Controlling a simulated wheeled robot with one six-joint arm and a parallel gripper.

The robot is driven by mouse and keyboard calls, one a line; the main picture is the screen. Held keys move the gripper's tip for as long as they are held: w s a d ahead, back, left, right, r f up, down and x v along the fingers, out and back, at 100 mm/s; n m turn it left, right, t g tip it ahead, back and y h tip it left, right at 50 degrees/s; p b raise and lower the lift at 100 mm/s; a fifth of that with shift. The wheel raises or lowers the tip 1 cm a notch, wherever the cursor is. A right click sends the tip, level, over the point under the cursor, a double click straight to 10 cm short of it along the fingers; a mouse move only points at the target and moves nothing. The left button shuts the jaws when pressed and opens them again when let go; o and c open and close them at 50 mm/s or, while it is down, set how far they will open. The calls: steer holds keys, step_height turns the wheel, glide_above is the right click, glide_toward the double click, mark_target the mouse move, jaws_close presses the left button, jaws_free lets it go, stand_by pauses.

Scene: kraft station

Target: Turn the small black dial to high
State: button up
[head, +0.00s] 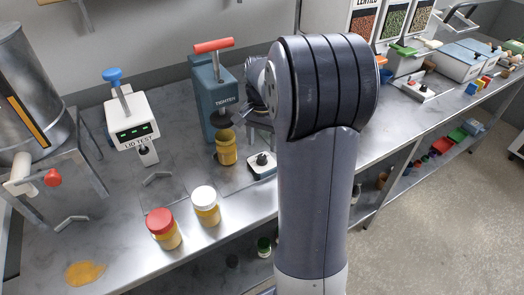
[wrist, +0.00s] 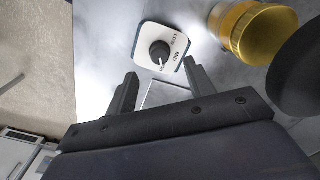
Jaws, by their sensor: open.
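The small black dial (wrist: 160,52) sits on a white square plate (wrist: 147,36) in the wrist view. LOW and MID are legible on the plate's right side; a third label is not clear. A pale mark on the knob seems to face the plate's lower edge, towards my gripper. My gripper (wrist: 160,76) is open and empty, its two fingertips just short of the plate, one on each side of the dial. In the head view the dial (head: 262,159) stands on the bench beside the teal TIGHTEN press (head: 208,90); my arm hides most of my gripper.
A yellow jar (head: 227,148) stands under the press, close to the dial; it also shows in the wrist view (wrist: 240,32). A red-lidded jar (head: 163,229) and a white-lidded jar (head: 206,206) stand near the bench's front edge. A LID TEST device (head: 131,118) is at left.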

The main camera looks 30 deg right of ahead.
mark_target(262, 156)
step_height(262, 156, up, 5)
steer(key=shift+r, duration=0.1)
stand_by(0.4)
step_height(262, 156, down, 11)
steer(key=shift+f, duration=0.1)
stand_by(0.4)
steer(key=shift+r, duration=0.2)
